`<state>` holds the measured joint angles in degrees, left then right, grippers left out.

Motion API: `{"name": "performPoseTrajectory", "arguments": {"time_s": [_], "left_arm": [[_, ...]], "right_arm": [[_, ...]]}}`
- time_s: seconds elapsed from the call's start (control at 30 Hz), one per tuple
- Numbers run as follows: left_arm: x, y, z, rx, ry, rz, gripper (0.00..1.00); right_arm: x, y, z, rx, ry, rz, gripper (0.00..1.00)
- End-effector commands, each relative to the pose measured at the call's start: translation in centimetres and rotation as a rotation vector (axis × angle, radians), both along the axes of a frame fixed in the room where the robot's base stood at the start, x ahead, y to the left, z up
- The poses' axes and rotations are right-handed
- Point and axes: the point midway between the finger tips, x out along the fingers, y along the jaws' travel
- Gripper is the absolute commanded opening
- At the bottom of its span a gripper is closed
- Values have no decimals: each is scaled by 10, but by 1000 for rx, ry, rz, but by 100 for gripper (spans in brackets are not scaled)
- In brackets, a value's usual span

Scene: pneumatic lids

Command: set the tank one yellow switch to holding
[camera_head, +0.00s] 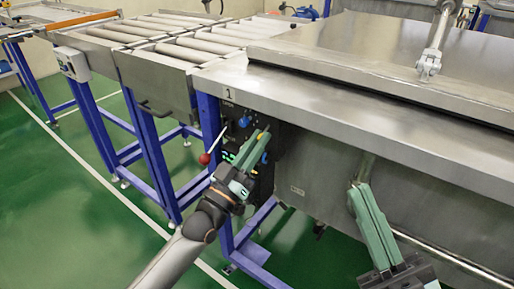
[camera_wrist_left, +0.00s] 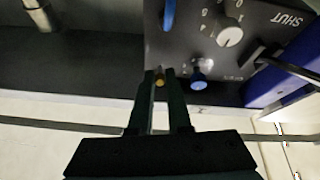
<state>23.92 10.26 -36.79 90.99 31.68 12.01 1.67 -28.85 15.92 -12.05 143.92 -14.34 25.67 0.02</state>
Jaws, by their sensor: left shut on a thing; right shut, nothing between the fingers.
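The yellow switch (camera_wrist_left: 159,80) shows as a small yellow piece between the fingertips of my left gripper (camera_wrist_left: 160,76) in the left wrist view. My left gripper is shut on it, and the fingers hide most of it. In the head view my left gripper (camera_head: 259,137) reaches up to the dark control panel (camera_head: 266,182) under the tank edge marked 1, and the switch is hidden there. The switch's position marks cannot be read. My right gripper (camera_head: 359,187) is shut and empty in front of the tank's side, at the lower right.
The panel also bears a pale rotary knob (camera_wrist_left: 229,36), a blue knob (camera_wrist_left: 199,75) and a blue handle (camera_wrist_left: 168,15). A lever with a red ball (camera_head: 204,159) sticks out left of my left gripper. The steel tank (camera_head: 310,98) overhangs the panel; blue legs (camera_head: 160,170) stand left.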

Motion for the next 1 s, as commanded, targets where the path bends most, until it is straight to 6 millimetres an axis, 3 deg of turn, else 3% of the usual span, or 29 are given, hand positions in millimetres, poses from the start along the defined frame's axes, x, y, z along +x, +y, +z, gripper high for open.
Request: {"name": "performPoseTrajectory", "arguments": {"time_s": [0.3, 0.87, 0.9, 1.0], "left_arm": [[0, -1, -3, -17, -23, -2, 0], [0, -1, -2, -21, -28, -1, 0], [0, -1, -2, -21, -28, -1, 21], [0, -1, -2, -21, -28, -1, 32]], "right_arm": [[2, 1, -12, 10, 16, 11, 0], [2, 1, -14, 12, 20, 13, 0], [2, 1, -14, 12, 20, 13, 0], [2, 1, -14, 12, 20, 13, 0]]}}
